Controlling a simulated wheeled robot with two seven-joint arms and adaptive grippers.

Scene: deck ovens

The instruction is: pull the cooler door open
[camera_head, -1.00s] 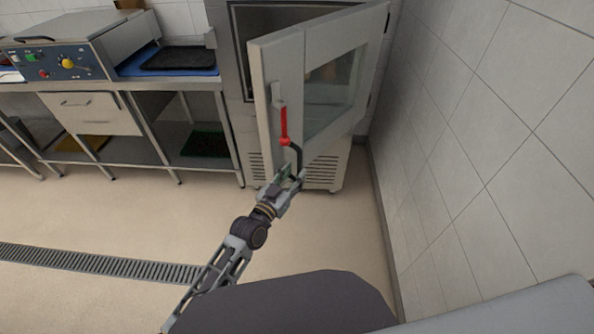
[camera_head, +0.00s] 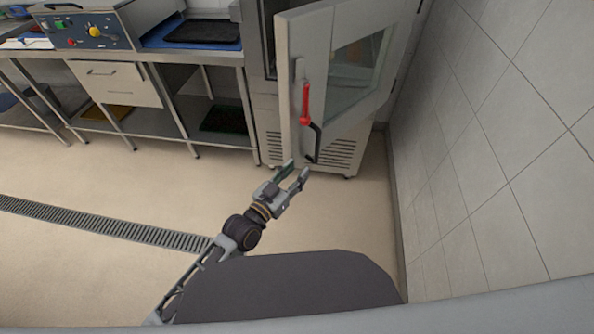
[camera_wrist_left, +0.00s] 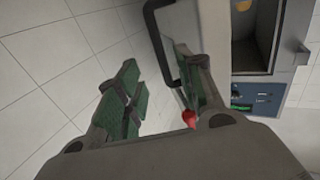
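The cooler door (camera_head: 349,66) stands swung open toward the right wall, with a glass pane in it. Its handle (camera_head: 306,104) is red with a black lower bar, on the door's near edge. My left gripper (camera_head: 297,170) is open and empty, in front of and just below the handle in the head view. In the left wrist view its green-padded fingers (camera_wrist_left: 165,92) are apart. The black handle bar (camera_wrist_left: 160,45) runs down behind the right finger, and the handle's red end (camera_wrist_left: 188,118) shows beside it. My right gripper is not in view.
A tiled wall (camera_head: 492,140) rises close on the right. A steel bench (camera_head: 150,58) with a control-panel machine (camera_head: 88,30) and a black tray (camera_head: 202,31) stands left of the cooler. The floor is clear, with a drain grate (camera_head: 105,225).

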